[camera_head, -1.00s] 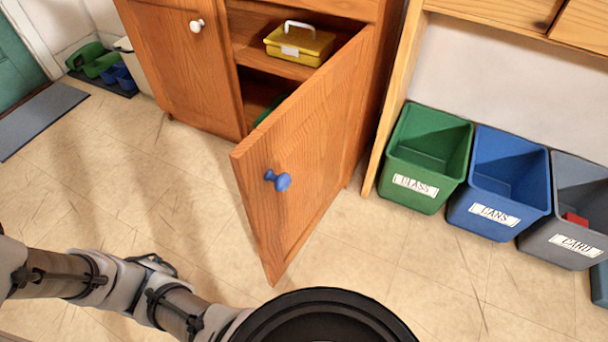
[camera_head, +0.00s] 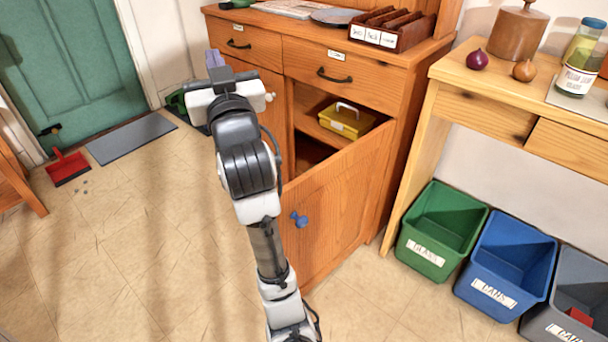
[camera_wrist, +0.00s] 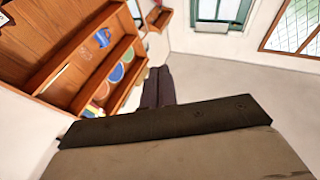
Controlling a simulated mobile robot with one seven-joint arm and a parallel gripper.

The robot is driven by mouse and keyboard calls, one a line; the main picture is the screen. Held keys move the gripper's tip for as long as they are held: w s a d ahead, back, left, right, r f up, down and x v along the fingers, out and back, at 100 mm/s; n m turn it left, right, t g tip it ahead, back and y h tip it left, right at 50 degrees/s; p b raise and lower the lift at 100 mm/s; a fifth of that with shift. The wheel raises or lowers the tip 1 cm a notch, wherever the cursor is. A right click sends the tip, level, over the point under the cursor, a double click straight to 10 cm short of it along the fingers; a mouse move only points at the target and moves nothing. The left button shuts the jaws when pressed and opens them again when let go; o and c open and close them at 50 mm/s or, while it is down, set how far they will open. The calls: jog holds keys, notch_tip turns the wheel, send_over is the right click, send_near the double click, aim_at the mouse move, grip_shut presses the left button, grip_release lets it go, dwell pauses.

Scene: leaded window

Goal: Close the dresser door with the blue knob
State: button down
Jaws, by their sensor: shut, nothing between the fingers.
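The dresser door with the blue knob (camera_head: 340,205) stands open in the head view, swung out from the right-hand cupboard of the wooden dresser (camera_head: 412,125). Its blue knob (camera_head: 299,219) is on the outer face, near the free edge, just right of my forearm. My arm covers part of the door's free edge. My gripper (camera_head: 214,59) is raised at drawer height, left of the open door and apart from the knob. In the wrist view its dark fingers (camera_wrist: 157,86) are together and empty. The door and knob cannot be made out in the wrist view.
A yellow toolbox (camera_head: 347,121) sits on the shelf inside the open cupboard. Green (camera_head: 441,232), blue (camera_head: 506,268) and grey bins stand under the table at right. A red dustpan (camera_head: 68,168) and grey mat (camera_head: 131,138) lie at left.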

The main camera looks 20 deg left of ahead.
jog(key=w+d+f+m+g+h+p, duration=0.1)
jog(key=w+d+f+m+h+p, duration=0.35)
jog(key=w+d+f, duration=0.35)
jog(key=w+d+f+m+h+p, duration=0.3)
jog(key=w+d+m, duration=0.25)
jog(key=d, duration=0.45)
jog(key=m+g+y+p, duration=0.2)
jog(key=m+g+y, duration=0.6)
jog(key=m, duration=1.4)
send_near(297, 198)
jog(key=shift+t+y, duration=0.3)
jog(key=shift+y, duration=0.25)
jog(key=x, duration=0.2)
jog(key=p+x, duration=0.1)
jog(key=x, duration=0.1)
jog(key=f+x, duration=0.1)
jog(key=x, duration=0.1)
jog(key=shift+w+a, duration=0.1)
jog(key=shift+a, duration=0.3)
